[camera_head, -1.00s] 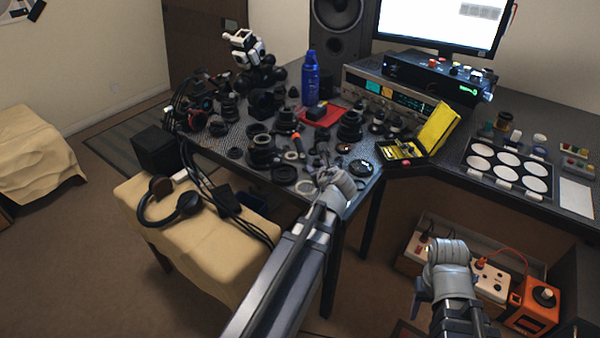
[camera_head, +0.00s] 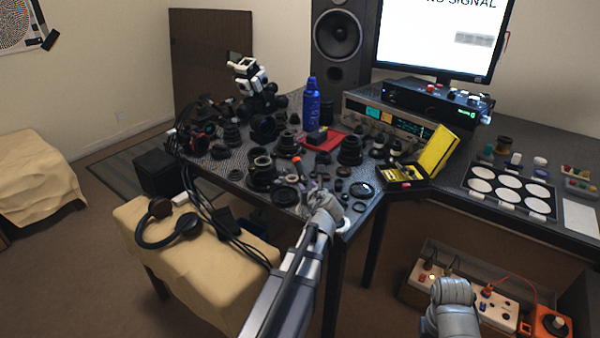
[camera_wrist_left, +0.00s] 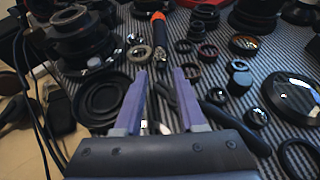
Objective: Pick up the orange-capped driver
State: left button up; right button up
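The orange-capped driver (camera_wrist_left: 159,38) lies on the striped mat in the left wrist view. Its dark handle points away, with the orange cap at the far end. In the head view its orange end (camera_head: 297,159) is a tiny spot among the lens parts. My left gripper (camera_wrist_left: 160,74) is open, its two purple fingers apart. The fingers are in line with the driver, their tips just short of the handle's near end. Nothing is held between them. In the head view my left gripper (camera_head: 318,188) is over the table's front corner. My right wrist (camera_head: 450,293) shows low at the right; its fingers are hidden.
A metal ring (camera_wrist_left: 138,55) lies just left of the driver. Stacked lens barrels (camera_wrist_left: 82,38) stand at left, and a large glass lens (camera_wrist_left: 292,97) lies at right. A yellow case (camera_head: 437,150) and blue bottle (camera_head: 311,105) stand farther back. The table is crowded.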

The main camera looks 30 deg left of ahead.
aim_at(305, 183)
pick_arm(q)
jog(key=b+x, duration=0.1)
jog(key=x, duration=0.3)
jog(key=shift+w+f, duration=0.1)
jog(key=shift+f, duration=0.05)
grip_shut()
